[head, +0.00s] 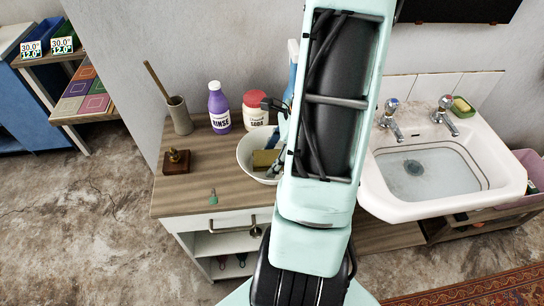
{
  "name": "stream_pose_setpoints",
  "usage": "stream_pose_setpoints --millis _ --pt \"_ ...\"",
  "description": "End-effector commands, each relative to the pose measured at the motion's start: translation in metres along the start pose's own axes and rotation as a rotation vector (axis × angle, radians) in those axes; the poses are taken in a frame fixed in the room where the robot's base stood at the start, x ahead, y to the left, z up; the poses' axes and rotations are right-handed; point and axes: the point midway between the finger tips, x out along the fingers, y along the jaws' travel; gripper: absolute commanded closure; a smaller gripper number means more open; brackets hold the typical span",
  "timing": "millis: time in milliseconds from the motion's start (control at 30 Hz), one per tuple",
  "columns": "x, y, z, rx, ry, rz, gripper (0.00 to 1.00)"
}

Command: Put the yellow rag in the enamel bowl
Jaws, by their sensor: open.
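The white enamel bowl (243,160) stands on the wooden cabinet top, its right side hidden behind my arm. A folded dull-yellow piece, which looks like the yellow rag (264,158), lies inside the bowl. Something blue also shows in the bowl, partly covered. My gripper (276,166) is mostly hidden behind my arm. A grey finger part shows at the bowl, close beside the yellow piece. The jaws are open; whether a finger touches the rag I cannot tell.
Behind the bowl stand a purple rinse bottle (219,108) and a red-lidded soda jar (256,111). A brush holder (179,116), a small brass-topped wooden block (176,161) and a green tag (213,197) are left. The sink (378,190) is right. The cabinet's front left is mostly clear.

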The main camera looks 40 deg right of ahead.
Motion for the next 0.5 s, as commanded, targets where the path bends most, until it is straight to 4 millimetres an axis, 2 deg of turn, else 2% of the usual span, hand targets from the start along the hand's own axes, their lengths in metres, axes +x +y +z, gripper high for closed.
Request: stream_pose_setpoints --millis 167,500 --pt "-0.014 -0.001 0.001 -0.001 0.001 -0.004 0.42" --pt "-0.086 -0.002 0.001 -0.001 0.002 -0.005 0.42"
